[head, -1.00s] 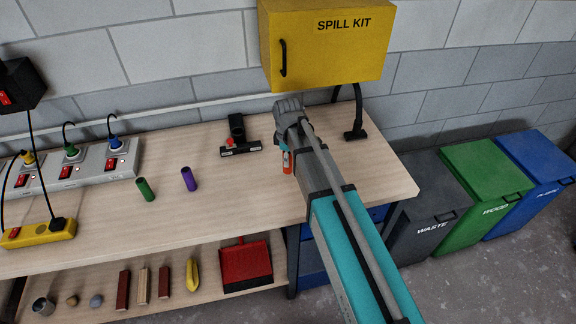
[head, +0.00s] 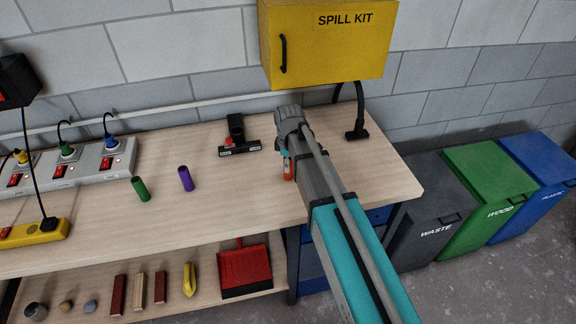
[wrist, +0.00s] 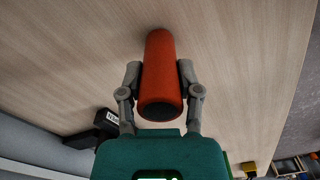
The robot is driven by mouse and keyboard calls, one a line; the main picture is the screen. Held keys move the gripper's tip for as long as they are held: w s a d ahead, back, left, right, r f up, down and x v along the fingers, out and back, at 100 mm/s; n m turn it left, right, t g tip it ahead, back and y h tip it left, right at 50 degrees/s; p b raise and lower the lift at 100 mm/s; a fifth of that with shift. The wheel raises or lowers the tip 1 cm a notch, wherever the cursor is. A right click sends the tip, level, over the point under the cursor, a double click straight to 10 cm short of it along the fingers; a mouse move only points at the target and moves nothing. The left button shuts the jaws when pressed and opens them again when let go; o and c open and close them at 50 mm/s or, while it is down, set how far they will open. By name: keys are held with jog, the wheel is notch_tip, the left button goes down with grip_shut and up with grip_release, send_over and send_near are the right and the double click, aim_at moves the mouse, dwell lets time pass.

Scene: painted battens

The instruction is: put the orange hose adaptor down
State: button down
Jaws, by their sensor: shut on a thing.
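The orange hose adaptor (wrist: 160,70) is a short orange-red cylinder with a dark open end. In the wrist view my gripper (wrist: 160,75) is shut on it, one finger on each side. In the head view a small part of the orange hose adaptor (head: 288,170) shows beside my gripper (head: 285,155), over the right part of the workbench (head: 230,200). My arm hides most of the gripper there. I cannot tell whether the adaptor touches the bench top.
A green cylinder (head: 141,188) and a purple cylinder (head: 185,178) stand on the bench to the left. A black tool (head: 238,135) lies behind, and a black lamp-like stand (head: 356,130) is at the back right. A yellow spill kit cabinet (head: 325,45) hangs above.

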jog(key=shift+f, duration=0.15)
jog(key=shift+c, duration=1.5)
grip_release()
jog(key=shift+r, duration=0.2)
notch_tip(320, 180, up, 12)
jog(key=p, duration=1.2)
